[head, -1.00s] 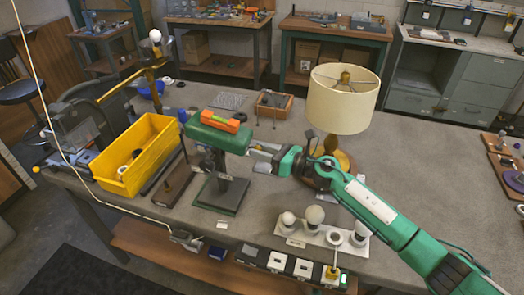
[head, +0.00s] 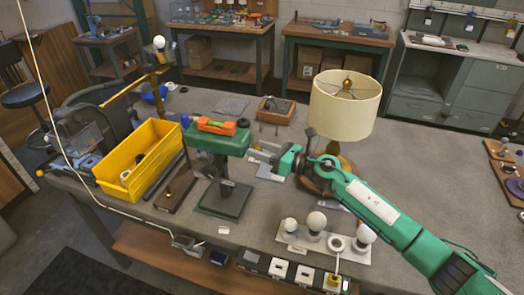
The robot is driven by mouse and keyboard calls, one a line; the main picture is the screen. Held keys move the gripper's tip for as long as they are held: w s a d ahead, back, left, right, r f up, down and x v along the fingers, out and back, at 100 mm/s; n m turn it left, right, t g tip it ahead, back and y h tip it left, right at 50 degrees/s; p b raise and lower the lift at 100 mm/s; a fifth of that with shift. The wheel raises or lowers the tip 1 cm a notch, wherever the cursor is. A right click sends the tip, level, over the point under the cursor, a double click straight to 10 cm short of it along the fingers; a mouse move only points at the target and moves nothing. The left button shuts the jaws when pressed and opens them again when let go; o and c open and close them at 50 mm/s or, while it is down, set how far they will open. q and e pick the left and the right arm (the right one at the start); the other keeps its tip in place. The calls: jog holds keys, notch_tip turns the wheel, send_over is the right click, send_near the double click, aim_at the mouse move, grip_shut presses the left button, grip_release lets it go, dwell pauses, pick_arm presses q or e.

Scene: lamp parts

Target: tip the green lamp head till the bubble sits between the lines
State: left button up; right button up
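The green lamp head (head: 224,141) sits on a dark stand with a square base (head: 224,200). Its top looks nearly level, its right end slightly lower in the picture. An orange level with a green vial (head: 216,126) lies on top of it; the bubble and lines are too small to make out. My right gripper (head: 256,152) is just right of the lamp head's right end. Its fingers look apart, with nothing visible between them; whether they touch the head is unclear. My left gripper is out of view.
A yellow bin (head: 112,172) stands left of the lamp. A cream-shaded lamp (head: 344,105) stands behind my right forearm. White bulbs (head: 316,221) on a holder and a row of switches (head: 279,268) are near the front edge. A wooden tray (head: 275,110) lies behind.

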jog(key=shift+f, duration=0.1)
jog(key=b+v, duration=0.5)
jog(key=v, duration=0.9)
jog(key=shift+a, duration=0.1)
